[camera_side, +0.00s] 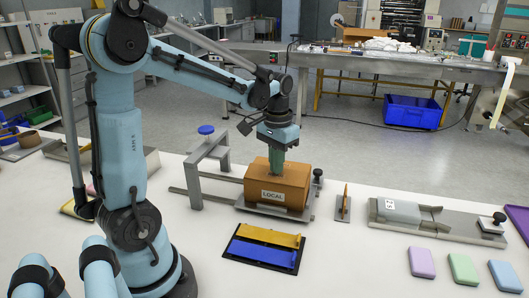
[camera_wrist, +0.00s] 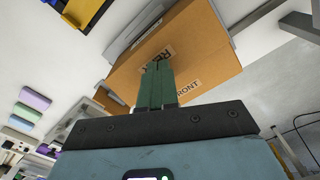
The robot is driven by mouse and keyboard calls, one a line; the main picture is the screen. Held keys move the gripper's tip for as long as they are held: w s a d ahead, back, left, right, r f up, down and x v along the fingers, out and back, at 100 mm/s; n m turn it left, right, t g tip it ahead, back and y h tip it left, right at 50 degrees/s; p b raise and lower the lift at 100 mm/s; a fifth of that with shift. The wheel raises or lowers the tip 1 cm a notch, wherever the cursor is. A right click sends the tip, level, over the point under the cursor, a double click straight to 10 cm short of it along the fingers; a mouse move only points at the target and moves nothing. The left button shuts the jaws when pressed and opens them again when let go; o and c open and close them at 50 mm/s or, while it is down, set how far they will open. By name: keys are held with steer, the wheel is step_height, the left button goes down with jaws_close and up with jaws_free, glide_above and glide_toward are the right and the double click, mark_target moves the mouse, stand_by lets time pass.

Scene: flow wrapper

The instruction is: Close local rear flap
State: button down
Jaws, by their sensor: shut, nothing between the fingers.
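A brown cardboard box (camera_side: 258,187) with a LOCAL label stands on a metal plate on the white table. In the wrist view the box (camera_wrist: 195,50) fills the upper middle. Its top carries a partly covered label that seems to read REAR (camera_wrist: 152,60) and another, partly covered, reading FRONT (camera_wrist: 188,90). My gripper (camera_side: 276,173) points down at the middle of the box top, at or very near it. Its green fingers (camera_wrist: 158,72) are together and empty, tips beside the REAR label. The fingers hide part of the top, so I cannot tell whether each flap lies fully flat.
A metal frame (camera_side: 195,172) with a blue knob stands left of the box. A small plate with an upright orange piece (camera_side: 344,203) and a long metal fixture (camera_side: 430,219) lie right. Blue and yellow bars on a black mat (camera_side: 283,263) lie in front.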

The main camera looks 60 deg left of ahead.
steer(key=shift+f, duration=0.5)
steer(key=shift+r, duration=0.1)
steer(key=shift+r, duration=3.45)
steer(key=s+d+f+m+t, duration=0.1)
steer(key=s+d+t, duration=0.1)
steer(key=d, duration=0.4)
steer(key=s+d+f+m+t, duration=0.2)
steer(key=s+d+t, duration=0.1)
steer(key=d+t, duration=0.2)
steer(key=shift+d, duration=0.95)
